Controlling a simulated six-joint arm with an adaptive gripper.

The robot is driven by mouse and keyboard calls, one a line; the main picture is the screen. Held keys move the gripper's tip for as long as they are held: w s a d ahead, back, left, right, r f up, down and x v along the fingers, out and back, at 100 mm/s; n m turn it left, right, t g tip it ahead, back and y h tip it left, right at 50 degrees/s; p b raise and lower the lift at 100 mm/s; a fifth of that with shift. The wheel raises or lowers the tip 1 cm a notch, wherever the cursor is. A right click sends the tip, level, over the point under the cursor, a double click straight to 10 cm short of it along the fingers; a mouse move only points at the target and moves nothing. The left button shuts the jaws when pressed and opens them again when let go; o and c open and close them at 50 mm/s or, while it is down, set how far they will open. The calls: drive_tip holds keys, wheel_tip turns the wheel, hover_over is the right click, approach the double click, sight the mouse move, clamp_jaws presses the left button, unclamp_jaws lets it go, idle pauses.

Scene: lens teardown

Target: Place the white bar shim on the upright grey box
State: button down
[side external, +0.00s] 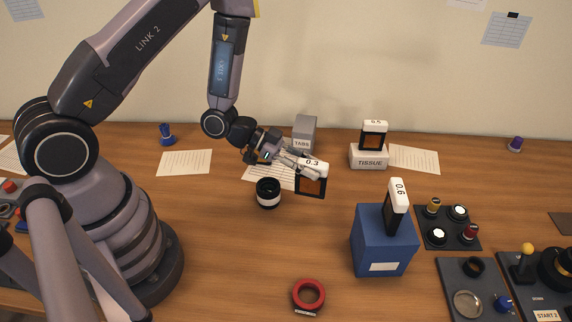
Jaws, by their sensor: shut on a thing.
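My gripper (304,168) is shut on a white bar shim (312,186) marked 0.3, a dark frame with a brown-orange window under a white top bar. The shim hangs upright from the fingers, in front of and just right of the upright grey box (304,124) marked TABS. The grey box stands at the back of the table, and nothing shows on its top. The fingertips partly cover the white bar. I cannot tell how high the shim is above the table.
A black lens barrel (268,194) stands just left of the shim. A white TISSUE box (367,161) bears a 0.5 shim (374,136). A blue box (382,245) bears a 0.6 shim (395,207). A red ring (297,297) lies in front, with clear table around it.

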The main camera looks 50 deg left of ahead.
drive_tip(key=w+a+r+n+t+y, duration=0.2)
drive_tip(key=w+a+n+t+y, duration=0.25)
drive_tip(key=w+a, duration=0.55)
wheel_tip(320, 180, up, 5)
drive_tip(key=n+t+y, duration=0.2)
drive_tip(key=n+y, duration=0.4)
drive_tip(key=n, duration=0.1)
hover_over(304, 124)
drive_tip(key=shift+y, duration=0.25)
wheel_tip(304, 124, down, 8)
drive_tip(key=shift+w+a+r, duration=0.1)
drive_tip(key=shift+a+r, duration=0.05)
drive_tip(key=c, duration=1.4)
unclamp_jaws()
drive_tip(key=shift+f, duration=0.25)
drive_tip(key=o, duration=0.5)
drive_tip(key=shift+c, duration=0.2)
drive_tip(key=shift+r, duration=0.1)
